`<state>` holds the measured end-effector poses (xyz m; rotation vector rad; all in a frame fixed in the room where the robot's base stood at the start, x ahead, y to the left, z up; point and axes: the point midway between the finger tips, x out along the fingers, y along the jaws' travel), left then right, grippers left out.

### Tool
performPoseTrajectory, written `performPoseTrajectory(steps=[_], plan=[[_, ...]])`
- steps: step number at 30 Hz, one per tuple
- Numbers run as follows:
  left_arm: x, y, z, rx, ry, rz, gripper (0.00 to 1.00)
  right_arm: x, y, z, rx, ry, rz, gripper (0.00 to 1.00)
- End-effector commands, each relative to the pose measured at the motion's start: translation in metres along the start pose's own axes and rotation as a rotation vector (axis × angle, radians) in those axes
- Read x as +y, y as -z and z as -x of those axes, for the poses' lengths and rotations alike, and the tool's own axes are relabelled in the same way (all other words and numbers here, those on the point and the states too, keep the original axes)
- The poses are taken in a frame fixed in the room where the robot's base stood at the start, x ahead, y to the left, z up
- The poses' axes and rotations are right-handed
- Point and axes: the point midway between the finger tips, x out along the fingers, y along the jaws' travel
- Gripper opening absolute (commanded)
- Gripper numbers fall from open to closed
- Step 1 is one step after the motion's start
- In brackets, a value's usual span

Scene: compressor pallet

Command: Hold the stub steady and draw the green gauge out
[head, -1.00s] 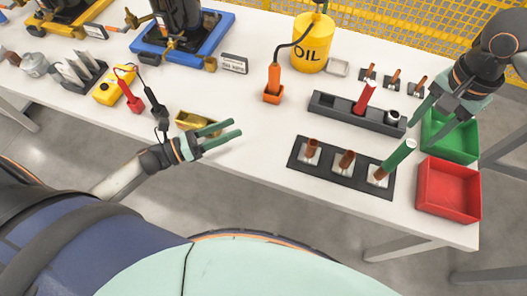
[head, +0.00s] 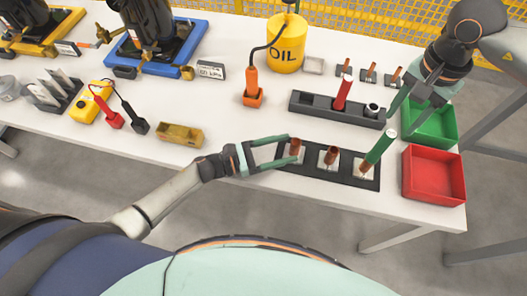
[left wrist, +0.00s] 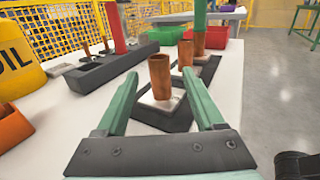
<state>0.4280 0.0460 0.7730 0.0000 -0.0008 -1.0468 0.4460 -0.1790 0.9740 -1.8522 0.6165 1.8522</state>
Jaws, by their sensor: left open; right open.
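Two more copper stubs, the middle one (head: 331,156) and the left one (head: 295,147), stand in the same tray without a gauge. My left gripper (head: 294,148) is open, its fingers reaching either side of the left stub; the left wrist view shows that stub (left wrist: 160,76) between and beyond the fingertips. My right gripper (head: 400,108) is open and empty, above the green bin and right of the gauge.
A black holder (head: 310,103) with a red gauge (head: 343,92) lies behind the tray. The green bin (head: 436,137) and red bin (head: 434,175) stand at the right end.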

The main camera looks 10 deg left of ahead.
Motion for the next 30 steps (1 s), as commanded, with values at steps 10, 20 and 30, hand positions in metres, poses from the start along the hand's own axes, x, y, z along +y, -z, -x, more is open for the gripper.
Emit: performPoseTrajectory(steps=[10, 20, 30], plan=[[0.000, 0.000, -0.035, 0.001, 0.000, 0.000, 0.70, 0.000, 0.000, 0.000, 0.000, 0.000, 0.000, 0.50], [0.000, 0.000, -0.036, 0.001, 0.000, 0.000, 0.67, 0.000, 0.000, 0.000, 0.000, 0.000, 0.000, 0.50], [0.000, 0.000, -0.036, 0.001, 0.000, 0.000, 0.28, 0.000, 0.000, 0.000, 0.000, 0.000, 0.000, 0.50]])
